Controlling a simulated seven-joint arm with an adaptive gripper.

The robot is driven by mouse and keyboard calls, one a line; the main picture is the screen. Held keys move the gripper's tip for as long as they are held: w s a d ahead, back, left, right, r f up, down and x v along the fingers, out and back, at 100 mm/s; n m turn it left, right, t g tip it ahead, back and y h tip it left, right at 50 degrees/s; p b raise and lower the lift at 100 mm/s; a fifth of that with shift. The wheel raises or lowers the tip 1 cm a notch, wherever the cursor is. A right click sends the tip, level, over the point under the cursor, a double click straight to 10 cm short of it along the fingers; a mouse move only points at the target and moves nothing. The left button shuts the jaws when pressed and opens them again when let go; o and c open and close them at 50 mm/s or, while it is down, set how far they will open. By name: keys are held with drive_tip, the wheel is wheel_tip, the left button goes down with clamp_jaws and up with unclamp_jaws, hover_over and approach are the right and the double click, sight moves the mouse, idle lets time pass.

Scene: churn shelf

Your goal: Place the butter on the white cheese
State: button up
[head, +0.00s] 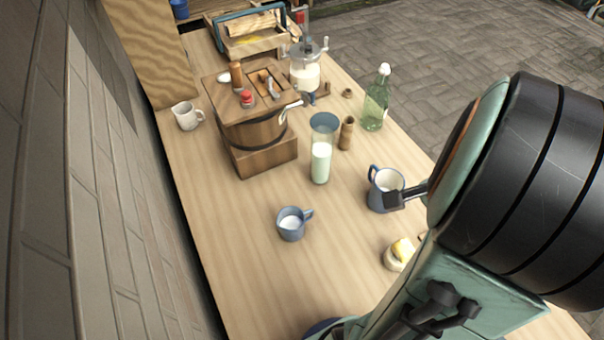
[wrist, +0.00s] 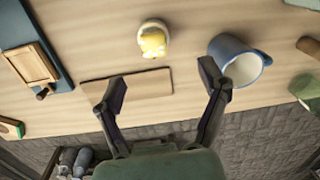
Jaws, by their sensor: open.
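A yellow lump, which looks like the butter (head: 403,247), sits on top of a pale round piece that looks like the white cheese (head: 391,262), near the table's right edge. In the wrist view the butter (wrist: 153,43) is on the upper part of the cheese (wrist: 152,25), ahead of my fingers. My gripper (wrist: 161,86) is open with its fingers wide apart and nothing between them. In the head view a fingertip shows beside the blue mug, and my arm hides the rest.
A blue mug (head: 384,190) stands close by my right finger in the wrist view (wrist: 238,60). A wooden board (wrist: 127,88) lies below the cheese there. A smaller blue cup (head: 291,223), a tall glass (head: 321,150) and a green bottle (head: 376,100) stand farther off. The table's left front is clear.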

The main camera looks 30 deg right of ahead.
drive_tip(key=w+a+r+n+y, duration=0.1)
drive_tip(key=w+a+r+n, duration=0.1)
drive_tip(key=a+n, duration=0.3)
drive_tip(key=w+a+r+n+y, duration=0.1)
drive_tip(key=w+a+r+n, duration=0.15)
drive_tip(key=a, duration=0.35)
drive_tip(key=s+a+r+n+h, duration=0.1)
drive_tip(key=s+a+n, duration=0.4)
drive_tip(key=a+n, duration=0.5)
drive_tip(key=shift+a+r+n+g, duration=0.35)
drive_tip(key=shift+a+r, duration=0.25)
drive_tip(key=shift+a, duration=0.25)
